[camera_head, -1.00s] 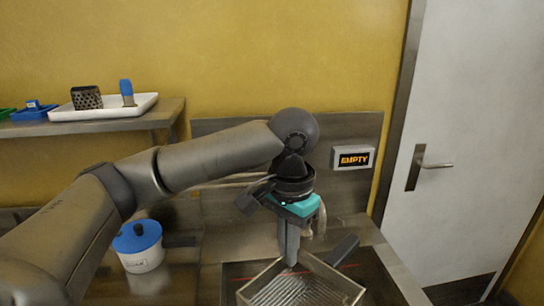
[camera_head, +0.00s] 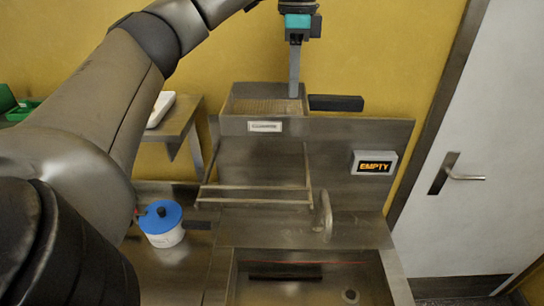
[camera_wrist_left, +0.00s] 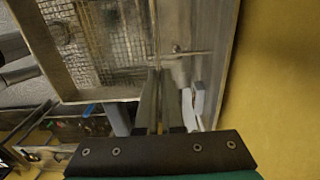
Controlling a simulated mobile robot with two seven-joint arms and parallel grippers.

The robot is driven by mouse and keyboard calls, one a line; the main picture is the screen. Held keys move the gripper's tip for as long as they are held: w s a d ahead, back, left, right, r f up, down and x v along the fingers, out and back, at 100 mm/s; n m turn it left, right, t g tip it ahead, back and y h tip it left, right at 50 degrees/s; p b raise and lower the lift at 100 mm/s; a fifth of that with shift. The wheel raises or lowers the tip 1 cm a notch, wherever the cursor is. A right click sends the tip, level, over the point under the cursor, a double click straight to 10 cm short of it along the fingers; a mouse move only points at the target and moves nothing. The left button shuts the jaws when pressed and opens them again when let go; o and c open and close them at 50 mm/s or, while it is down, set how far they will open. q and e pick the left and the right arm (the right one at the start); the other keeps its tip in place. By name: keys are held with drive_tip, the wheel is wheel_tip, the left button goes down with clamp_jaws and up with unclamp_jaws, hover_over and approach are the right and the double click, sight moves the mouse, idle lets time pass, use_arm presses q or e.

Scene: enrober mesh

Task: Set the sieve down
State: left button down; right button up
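The sieve (camera_head: 240,104) is a shallow rectangular metal box with a mesh floor and a dark handle (camera_head: 336,103) at its right. In the head view it is held up high, in front of the top of the steel back panel. My left gripper (camera_head: 294,92) points down and is shut on the sieve's wall at its right side. In the left wrist view, the fingers (camera_wrist_left: 160,105) overlap the sieve's edge, and its mesh (camera_wrist_left: 115,40) fills the upper left. The exact contact is partly hidden. My right gripper is not in view.
A steel basin (camera_head: 300,291) with a drain lies below. A wire rack (camera_head: 255,188) juts from the back panel. A blue-lidded pot (camera_head: 162,225) stands left, a display reading EMPTY (camera_head: 373,165) hangs right. A shelf holds a white tray (camera_head: 160,108).

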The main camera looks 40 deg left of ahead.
sight(292, 106)
use_arm(q)
wheel_tip(292, 106, down, 5)
drive_tip(key=shift+s+f+b, duration=0.1)
drive_tip(key=shift+b, duration=1.05)
wheel_tip(292, 106, down, 14)
drive_tip(key=shift+p, duration=0.3)
drive_tip(key=c, duration=1.1)
unclamp_jaws()
drive_tip(key=shift+o, duration=0.2)
wheel_tip(292, 106, up, 12)
drive_tip(key=shift+r, duration=0.1)
